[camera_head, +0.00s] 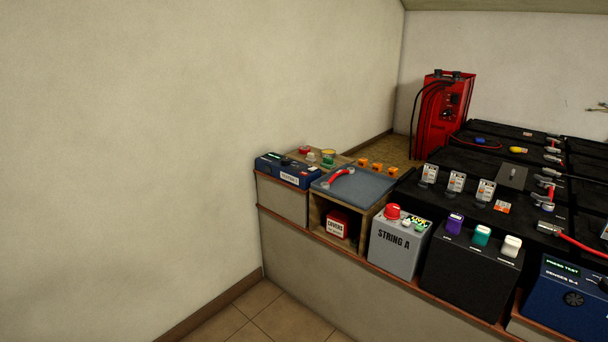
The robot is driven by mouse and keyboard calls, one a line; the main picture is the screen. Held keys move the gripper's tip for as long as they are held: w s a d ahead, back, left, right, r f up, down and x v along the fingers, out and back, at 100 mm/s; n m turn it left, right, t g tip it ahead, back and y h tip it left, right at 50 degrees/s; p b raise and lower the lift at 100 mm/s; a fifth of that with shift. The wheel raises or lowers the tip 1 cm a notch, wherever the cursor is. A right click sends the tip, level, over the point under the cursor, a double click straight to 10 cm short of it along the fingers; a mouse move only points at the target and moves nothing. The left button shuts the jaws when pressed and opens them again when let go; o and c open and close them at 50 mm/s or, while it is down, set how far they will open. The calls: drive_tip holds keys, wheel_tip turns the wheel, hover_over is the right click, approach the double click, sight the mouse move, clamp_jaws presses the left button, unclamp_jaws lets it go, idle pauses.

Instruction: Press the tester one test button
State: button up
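A blue box, apparently tester one (272,171), sits at the left end of the bench, near the wall. Its front carries a white label (289,177) that seems to read "TESTER" with a number too small to be sure of. A dark round knob or button (286,161) shows on its top; I cannot tell whether this is the test button. A second blue box (559,311) at the bottom right has a lit display (562,268) reading "PRESS TEST". My gripper is not in view.
Beside the left box lies a blue-grey mat (368,187) with a red-handled tool (341,177). A grey "STRING A" box (392,253) and a black box (462,275) with coloured switches follow. Black batteries (476,167) and a red unit (436,115) stand behind. Floor at front left is clear.

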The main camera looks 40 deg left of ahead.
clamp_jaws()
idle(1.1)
